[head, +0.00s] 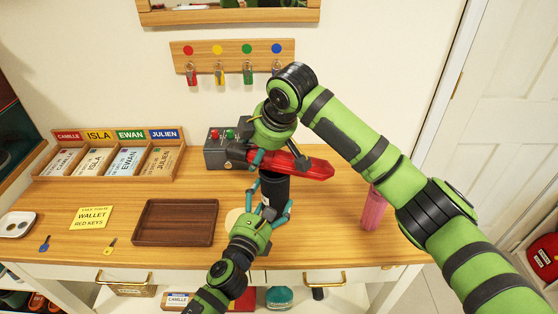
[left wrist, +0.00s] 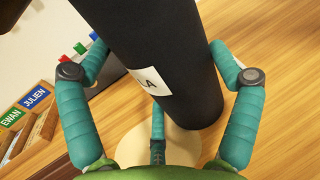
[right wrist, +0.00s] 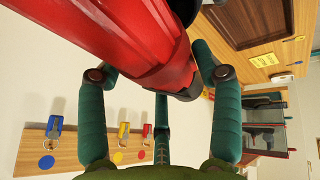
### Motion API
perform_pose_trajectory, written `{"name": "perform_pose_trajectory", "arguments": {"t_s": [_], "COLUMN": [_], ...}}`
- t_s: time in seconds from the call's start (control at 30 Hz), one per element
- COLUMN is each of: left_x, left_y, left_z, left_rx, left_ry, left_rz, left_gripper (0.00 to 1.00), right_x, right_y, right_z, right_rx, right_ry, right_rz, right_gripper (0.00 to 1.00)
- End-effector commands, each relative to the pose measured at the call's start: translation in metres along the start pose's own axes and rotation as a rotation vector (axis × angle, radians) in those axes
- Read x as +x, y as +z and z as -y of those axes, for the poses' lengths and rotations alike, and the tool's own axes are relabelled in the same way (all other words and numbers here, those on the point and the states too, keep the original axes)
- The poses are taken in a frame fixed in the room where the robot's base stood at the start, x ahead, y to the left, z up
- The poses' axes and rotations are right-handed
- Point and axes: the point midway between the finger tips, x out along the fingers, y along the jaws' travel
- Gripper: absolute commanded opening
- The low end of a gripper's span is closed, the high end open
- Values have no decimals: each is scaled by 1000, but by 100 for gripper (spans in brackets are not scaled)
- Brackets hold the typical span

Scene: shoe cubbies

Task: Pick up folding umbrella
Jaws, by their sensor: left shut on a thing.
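The red folding umbrella (head: 305,167) lies lengthwise above the desk, just over a black cylinder (head: 274,189). My right gripper (head: 276,160) is at the umbrella, which also shows large between the fingers in the right wrist view (right wrist: 145,45). Whether those fingers press on it is unclear. My left gripper (head: 268,205) is shut on the black cylinder. In the left wrist view the cylinder (left wrist: 150,45) fills the space between the fingers and bears a white label ending in "LA". The umbrella's left part is partly hidden by my right gripper.
A dark grey box (head: 213,155) with colored buttons stands left of the umbrella. A brown tray (head: 175,241) and a named card organizer (head: 42,174) are further left. A pink bottle (head: 372,212) stands at right. Keys hang from a wall rack (head: 228,48) behind.

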Motion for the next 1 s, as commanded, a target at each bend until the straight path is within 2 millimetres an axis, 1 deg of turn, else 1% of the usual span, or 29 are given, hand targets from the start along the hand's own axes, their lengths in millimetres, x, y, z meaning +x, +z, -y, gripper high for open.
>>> {"name": "perform_pose_trajectory", "arguments": {"t_s": [0.13,0.17,0.37,0.47,0.7,0.8,0.9,0.97,1.0], "left_x": [0,0,0,0,0,0,0,0,0], "left_y": [0,0,0,0,0,0,0,0,0], "left_z": [0,0,0,0,0,0,0,0,0], "left_rx": [1,1,2,1,1,1,1,1,1], "left_ry": [0,0,0,0,0,0,0,0,0], "left_rz": [0,0,1,1,0,0,0,0,0], "left_gripper": [58,58,58,58,58,58,58,58,58], "right_x": [0,0,-2,-12,-55,-70,-79,-79,-77], "right_y": [1,1,0,-5,-24,-29,-36,-44,-51], "right_z": [0,0,-1,-4,-20,-25,-27,-26,-24], "right_rx": [0,0,0,0,0,0,-1,-4,-4], "right_ry": [-1,-1,-1,0,2,2,0,-2,-3], "right_rz": [2,2,2,2,-1,0,-8,-30,-56], "right_gripper": [20,13,13,13,13,13,13,13,13]}}
